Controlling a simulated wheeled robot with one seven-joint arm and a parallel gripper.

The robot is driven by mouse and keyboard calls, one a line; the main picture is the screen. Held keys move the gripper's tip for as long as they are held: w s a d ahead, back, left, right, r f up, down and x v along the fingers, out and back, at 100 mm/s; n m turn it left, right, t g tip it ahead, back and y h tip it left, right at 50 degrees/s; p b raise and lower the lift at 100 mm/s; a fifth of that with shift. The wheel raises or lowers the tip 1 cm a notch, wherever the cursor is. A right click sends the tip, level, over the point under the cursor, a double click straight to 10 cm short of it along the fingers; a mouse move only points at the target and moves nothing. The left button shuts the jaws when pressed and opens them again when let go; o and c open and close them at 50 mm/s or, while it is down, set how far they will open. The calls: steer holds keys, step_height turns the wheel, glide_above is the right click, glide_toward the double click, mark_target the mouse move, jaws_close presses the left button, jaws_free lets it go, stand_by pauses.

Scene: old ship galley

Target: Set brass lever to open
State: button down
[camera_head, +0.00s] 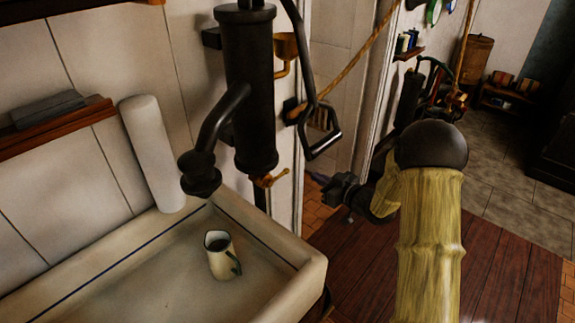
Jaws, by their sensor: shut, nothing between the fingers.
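A small brass lever (272,178) sticks out low on the right side of a black upright pump (247,90). It points to the right and slightly up. I cannot tell its open or shut setting from this view. My gripper (314,177) is shut and empty, a short way right of the lever and apart from it in the picture. My arm comes in from the lower right in a yellowish sleeve. The fingertips are small and dark here.
The pump's spout hangs over a pale sink (120,285), where an enamel jug (222,255) stands. A black pump handle (322,130) hangs above my gripper. A brass cup (287,48) is fixed beside the pump. A white roll (152,152) leans on the tiled wall. Wooden flooring (480,262) lies at right.

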steer(key=shift+s+a+r+n+g+y, duration=0.2)
steer(key=shift+a+n+y, duration=0.1)
steer(key=shift+y, duration=0.3)
steer(key=shift+s+a+r+n+g+y, duration=0.15)
steer(key=shift+a+n+y, duration=0.15)
steer(key=shift+y, duration=0.3)
steer(key=shift+w+a, duration=0.1)
steer(key=shift+w, duration=0.1)
steer(key=p, duration=0.3)
glide_above(288, 172)
steer(key=s, duration=0.3)
step_height(288, 172, down, 4)
steer(key=shift+w+r, duration=0.1)
steer(key=shift+r, duration=0.05)
steer(key=shift+f+p, duration=0.3)
steer(key=shift+f, duration=0.1)
steer(key=shift+d+f, duration=0.1)
steer(key=shift+d, duration=0.1)
